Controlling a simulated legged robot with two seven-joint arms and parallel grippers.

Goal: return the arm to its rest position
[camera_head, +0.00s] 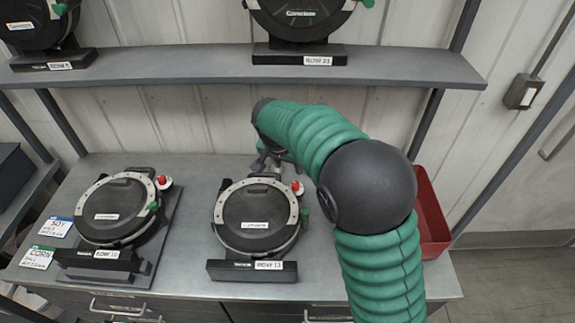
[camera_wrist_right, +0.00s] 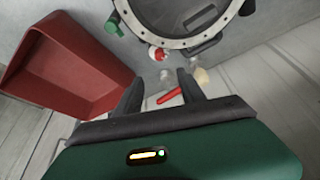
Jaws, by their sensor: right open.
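My right arm reaches over the bench from the lower right in the head view, bent at a dark elbow. Its gripper (camera_head: 266,160) is partly hidden behind the forearm, just behind the middle seed meter (camera_head: 255,217). In the right wrist view the gripper's two dark fingers (camera_wrist_right: 160,88) are apart and look empty. The same meter's round rim (camera_wrist_right: 190,42) shows beyond them, with its red-and-white knob (camera_wrist_right: 157,53) and green knob (camera_wrist_right: 112,24). A slim red piece (camera_wrist_right: 168,96) shows between the fingers; I cannot tell what it is. My left gripper is not in view.
A red bin (camera_head: 432,215) stands at the bench's right end, close to my arm. Another meter (camera_head: 117,208) sits on the left, near SOY (camera_head: 55,226) and CORN (camera_head: 38,257) cards. A shelf (camera_head: 200,67) with more meters spans the back above the bench.

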